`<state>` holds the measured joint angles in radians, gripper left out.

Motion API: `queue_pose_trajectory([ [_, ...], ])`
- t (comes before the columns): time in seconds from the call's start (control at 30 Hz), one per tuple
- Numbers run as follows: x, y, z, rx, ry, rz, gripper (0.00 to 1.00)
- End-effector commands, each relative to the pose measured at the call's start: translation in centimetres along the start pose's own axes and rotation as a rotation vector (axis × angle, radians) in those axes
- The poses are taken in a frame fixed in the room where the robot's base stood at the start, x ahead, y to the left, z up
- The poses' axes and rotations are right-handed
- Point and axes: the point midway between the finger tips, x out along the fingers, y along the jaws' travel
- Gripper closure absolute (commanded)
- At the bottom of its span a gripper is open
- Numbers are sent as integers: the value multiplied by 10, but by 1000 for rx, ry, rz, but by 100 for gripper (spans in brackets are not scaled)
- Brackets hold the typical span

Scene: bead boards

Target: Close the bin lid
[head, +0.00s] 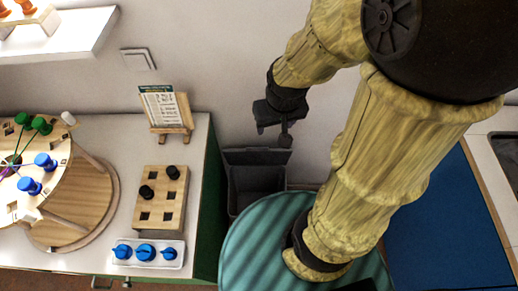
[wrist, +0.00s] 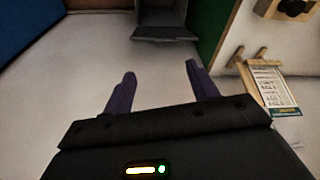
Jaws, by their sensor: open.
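The grey bin (head: 236,205) stands on the floor against the wall, between the counter and my base. Its lid (head: 256,156) is open, raised at the back edge by the wall, and the dark inside shows. My gripper (head: 284,137) is above and just right of the lid, apart from it as far as I can tell. In the wrist view, my gripper (wrist: 160,72) is open, with two dark purple fingers spread and nothing between them. The bin (wrist: 163,14) is at the top edge there, partly cut off, with the lid (wrist: 165,33) on its near side.
The left counter (head: 100,275) has a green side panel close to the bin. It holds a card stand (head: 171,116), a wooden peg board (head: 160,207), a white tray (head: 172,262) of blue knobs and a round bead board (head: 50,150). A blue cabinet (head: 445,235) stands right.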

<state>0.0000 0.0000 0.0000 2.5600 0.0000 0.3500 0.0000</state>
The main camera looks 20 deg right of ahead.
Motion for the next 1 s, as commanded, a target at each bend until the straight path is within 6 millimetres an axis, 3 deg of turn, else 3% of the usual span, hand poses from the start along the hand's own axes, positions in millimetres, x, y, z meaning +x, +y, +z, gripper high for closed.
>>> queue_pose_trajectory([
  [0.03,0,0,0,0,0,0,52],
  [0.17,8,0,-10,15,-11,-2,77],
  [0.3,32,2,-40,62,-48,-4,100],
  [0.7,137,9,-148,228,-194,20,100],
  [0.83,155,9,-165,254,-218,29,100],
  [1.0,158,9,-170,261,-224,32,100],
])
